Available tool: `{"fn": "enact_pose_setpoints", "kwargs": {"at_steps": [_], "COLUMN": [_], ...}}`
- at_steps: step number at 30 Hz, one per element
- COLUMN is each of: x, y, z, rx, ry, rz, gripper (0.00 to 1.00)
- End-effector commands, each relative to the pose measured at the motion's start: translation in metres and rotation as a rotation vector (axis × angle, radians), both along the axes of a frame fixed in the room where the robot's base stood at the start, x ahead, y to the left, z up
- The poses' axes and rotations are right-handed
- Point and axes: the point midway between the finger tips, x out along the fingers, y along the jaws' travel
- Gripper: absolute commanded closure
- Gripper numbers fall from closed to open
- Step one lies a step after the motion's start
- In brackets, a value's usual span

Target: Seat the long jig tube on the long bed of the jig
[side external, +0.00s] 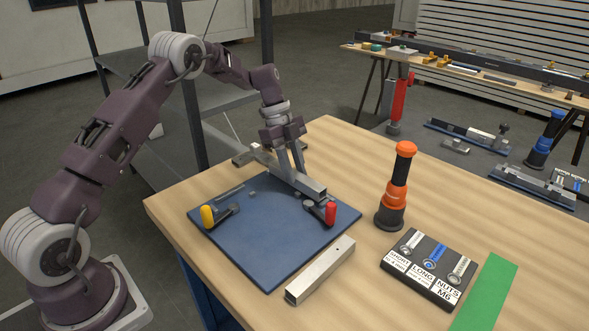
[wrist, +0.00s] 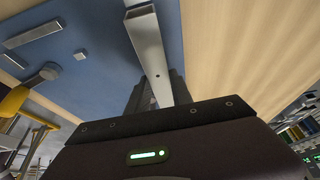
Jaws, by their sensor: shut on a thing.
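The jig is a blue plate (side external: 262,255) on the wooden table, with a yellow-handled clamp (side external: 208,215) at its left and a red-handled clamp (side external: 330,212) at its right. My gripper (side external: 297,174) is shut on a grey square tube, which looks like the long jig tube (side external: 312,188). The tube lies along the plate's far right side, its open end near the red clamp. In the wrist view the tube (wrist: 148,45) runs out from between my fingers (wrist: 160,92) over the blue plate (wrist: 95,25). Whether it touches the bed is unclear.
Another grey square tube (side external: 320,272) lies on the table before the plate. An orange-and-black tool (side external: 398,185) stands to the right, beside a labelled fastener tray (side external: 430,268) and a green strip (side external: 487,290). Grey metal (side external: 241,159) shows behind my gripper.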

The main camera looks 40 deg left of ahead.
Motion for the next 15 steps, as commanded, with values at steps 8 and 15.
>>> {"fn": "enact_pose_setpoints", "kwargs": {"at_steps": [8,15], "x": [-0.0002,-0.0003], "y": [0.0001,0.0002], "z": [-0.0042,-0.0078], "rx": [0.000,0.000], "ry": [0.001,0.001], "rz": [0.000,0.000], "gripper": [1.00,1.00]}}
